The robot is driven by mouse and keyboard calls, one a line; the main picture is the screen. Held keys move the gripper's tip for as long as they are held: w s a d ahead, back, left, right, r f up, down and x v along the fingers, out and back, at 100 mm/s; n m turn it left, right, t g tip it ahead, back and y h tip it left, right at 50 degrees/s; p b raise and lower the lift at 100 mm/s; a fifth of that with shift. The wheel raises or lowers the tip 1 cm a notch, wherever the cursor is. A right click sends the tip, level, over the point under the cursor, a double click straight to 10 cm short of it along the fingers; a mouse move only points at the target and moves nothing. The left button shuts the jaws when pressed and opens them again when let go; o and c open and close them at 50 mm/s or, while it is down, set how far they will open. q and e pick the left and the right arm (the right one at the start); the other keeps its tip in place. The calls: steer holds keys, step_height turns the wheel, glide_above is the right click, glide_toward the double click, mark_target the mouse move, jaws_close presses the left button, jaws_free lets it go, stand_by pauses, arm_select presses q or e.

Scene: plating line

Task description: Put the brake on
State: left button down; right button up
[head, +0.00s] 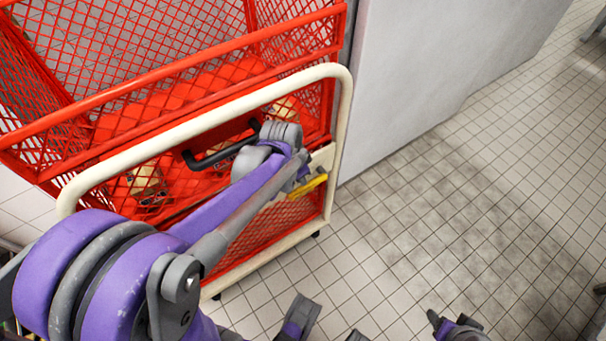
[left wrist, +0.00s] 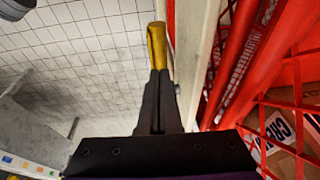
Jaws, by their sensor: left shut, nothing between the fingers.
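The yellow brake lever (head: 313,184) sticks out beside the cream upright of the red mesh cart (head: 190,80). My left arm reaches across the cart's front, and my left gripper (head: 302,172) is at the lever, mostly hidden by the arm in the head view. In the left wrist view the dark fingers (left wrist: 158,78) are shut with nothing between them. The lever (left wrist: 157,45) shows right at their tips, in line with them; I cannot tell whether they touch.
The cart's cream tube frame (head: 205,122) stands close to my arm, with a black handle (head: 217,157) on that side. Boxes (head: 145,180) lie behind the mesh. A grey panel (head: 415,75) stands beside the cart.

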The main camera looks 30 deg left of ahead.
arm_select(q)
steer(key=p+v, duration=0.2)
steer(key=v, duration=0.5)
steer(key=shift+r, duration=0.25)
arm_select(e)
step_height(320, 180, up, 2)
steer(key=shift+r, duration=0.2)
arm_select(q)
steer(key=shift+s+d, duration=0.1)
steer(key=s+d+f+n+t, duration=0.2)
steer(key=s+d+n, duration=0.2)
steer(key=s+d, duration=0.65)
step_height(320, 180, up, 12)
steer(key=a+p, duration=0.1)
steer(key=p, duration=1)
steer(key=shift+w+a, duration=0.2)
steer(key=shift+w, duration=0.05)
arm_select(e)
step_height(320, 180, up, 12)
steer(key=w, duration=0.2)
steer(key=shift+t, duration=0.3)
